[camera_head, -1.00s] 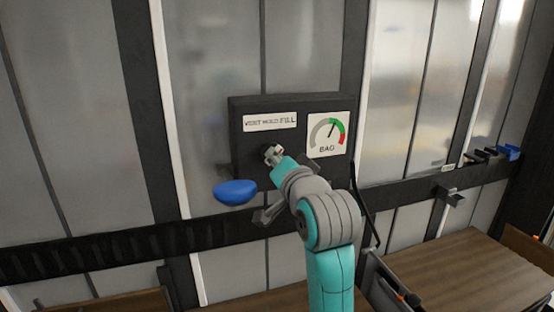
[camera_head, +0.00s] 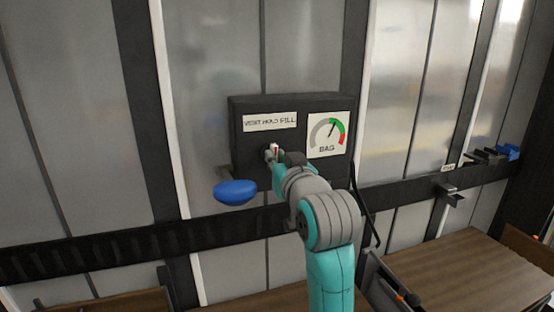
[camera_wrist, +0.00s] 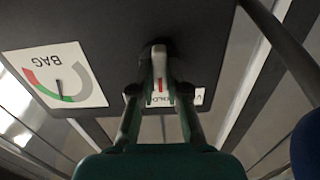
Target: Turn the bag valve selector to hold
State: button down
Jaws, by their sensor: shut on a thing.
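The bag valve selector (camera_wrist: 159,62) is a small pale lever with a red line on the dark valve box (camera_head: 240,165). My gripper (camera_wrist: 160,88) is shut on the selector, with a finger on each side in the wrist view. In that upside-down view the red line points toward the label's middle, near the partly hidden HOLD letters. In the head view the label (camera_head: 270,122) reads VENT, HOLD, FILL above the selector. The selector (camera_head: 274,150) is partly hidden there by my gripper.
A BAG gauge (camera_head: 327,134) is right of the selector, its needle near the green band. A wooden table (camera_head: 450,262) stands at lower right.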

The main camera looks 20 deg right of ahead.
dwell(0.4)
jog(key=c, duration=1.2)
grip_release()
jog(key=shift+o, duration=0.2)
jog(key=s, duration=0.7)
jog(key=shift+s, duration=0.25)
jog(key=shift+f, duration=0.1)
